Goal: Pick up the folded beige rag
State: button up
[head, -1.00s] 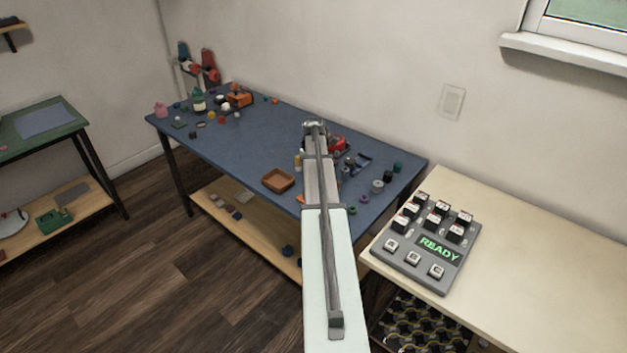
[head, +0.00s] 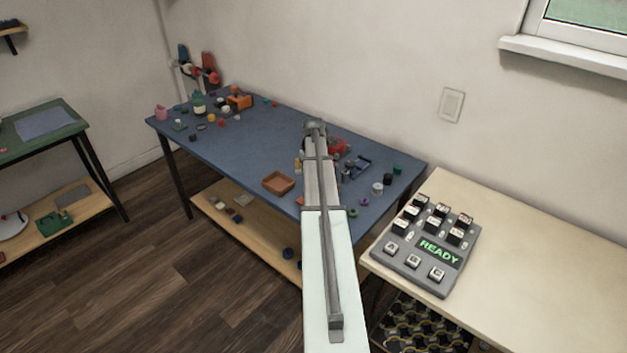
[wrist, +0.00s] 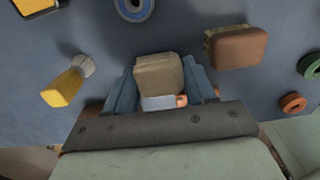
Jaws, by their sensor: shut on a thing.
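In the wrist view, the folded beige rag (wrist: 158,75) shows as a small thick block between the two blue fingers of my gripper (wrist: 160,84). The fingers are shut on it from left and right. A pale piece (wrist: 158,103) and a small orange piece (wrist: 182,100) show just below the rag, near the gripper's base. In the head view my own arm reaches over the blue workbench (head: 240,160) and hides the fingers and the rag. I cannot tell how high the rag is above the bench.
In the wrist view, a yellow-handled brush (wrist: 64,88) lies left, a brown-topped brush or block (wrist: 238,48) right, and a blue ring (wrist: 134,8) beyond. In the head view, a brown tray (head: 278,182) sits left of my arm. A keypad reading READY (head: 425,250) stands on the right table.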

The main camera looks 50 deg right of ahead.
notch_tip(320, 180, up, 9)
jog(key=shift+r, duration=0.1)
dwell(0.4)
jog(key=o, duration=0.5)
jog(key=shift+c, duration=0.2)
jog(key=c, duration=0.4)
jog(key=shift+s+d, duration=0.1)
jog(key=w+d+r+m, duration=0.1)
jog(key=d+m, duration=0.5)
jog(key=d, duration=0.1)
jog(key=w+d+r+m, duration=0.1)
jog(key=d+m, duration=0.5)
jog(key=d, duration=0.1)
jog(key=w+d+r+m, duration=0.1)
jog(key=w+d+m, duration=0.1)
jog(key=d+m, duration=0.4)
jog(key=shift+d+r, duration=0.2)
jog(key=shift+d, duration=0.25)
jog(key=shift+d+r, duration=0.2)
jog(key=shift+d, duration=0.25)
